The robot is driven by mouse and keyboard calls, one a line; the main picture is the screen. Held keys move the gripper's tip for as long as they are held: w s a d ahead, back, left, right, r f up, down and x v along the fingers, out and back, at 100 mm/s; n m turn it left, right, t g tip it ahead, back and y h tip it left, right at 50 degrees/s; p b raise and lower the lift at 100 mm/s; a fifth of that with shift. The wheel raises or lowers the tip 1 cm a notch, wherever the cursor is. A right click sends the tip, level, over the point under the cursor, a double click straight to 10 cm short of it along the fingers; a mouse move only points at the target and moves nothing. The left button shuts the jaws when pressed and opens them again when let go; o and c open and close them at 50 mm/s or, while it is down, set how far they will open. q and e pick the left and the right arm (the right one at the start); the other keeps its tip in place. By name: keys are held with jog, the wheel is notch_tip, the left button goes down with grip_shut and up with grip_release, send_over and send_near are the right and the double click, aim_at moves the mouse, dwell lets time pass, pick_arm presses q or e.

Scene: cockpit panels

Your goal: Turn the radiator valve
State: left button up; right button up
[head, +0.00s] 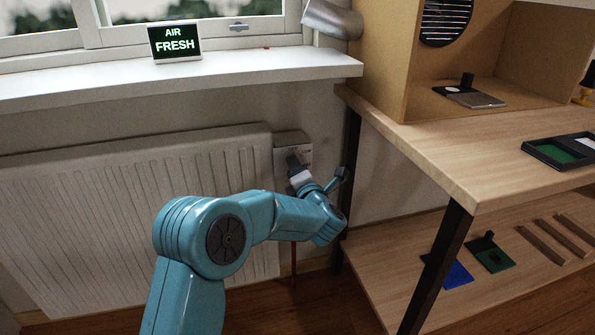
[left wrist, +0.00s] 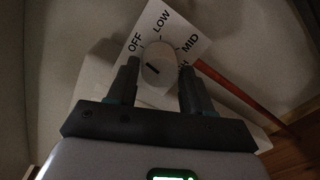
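The radiator valve is a pale box (head: 291,147) at the right end of the white radiator, mostly behind my arm in the head view. In the left wrist view its round white knob (left wrist: 161,64) has a short black mark and sits before a white dial plate (left wrist: 172,30) reading OFF, LOW, MID and a partly hidden word. My left gripper (left wrist: 160,82) is open, its two dark fingers on either side of the knob. I cannot tell whether they touch it. In the head view the left gripper (head: 296,165) is at the valve's front. My right gripper is not in view.
The white radiator (head: 120,210) fills the wall below the window sill (head: 200,78). A small AIR FRESH display (head: 174,43) stands on the sill. A wooden shelf unit (head: 470,150) with a dark leg stands close to the right of the valve. A reddish pipe (left wrist: 240,92) runs beside the valve.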

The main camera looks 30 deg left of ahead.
pick_arm(q)
jog(key=shift+o, duration=0.9)
jog(key=p+v, duration=0.3)
jog(key=v, duration=1.3)
jog(key=shift+p, duration=0.35)
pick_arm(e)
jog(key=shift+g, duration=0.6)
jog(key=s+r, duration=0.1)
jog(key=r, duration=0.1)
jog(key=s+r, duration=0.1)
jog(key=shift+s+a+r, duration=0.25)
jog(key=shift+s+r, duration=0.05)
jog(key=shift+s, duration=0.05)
pick_arm(q)
jog(key=shift+d, duration=0.1)
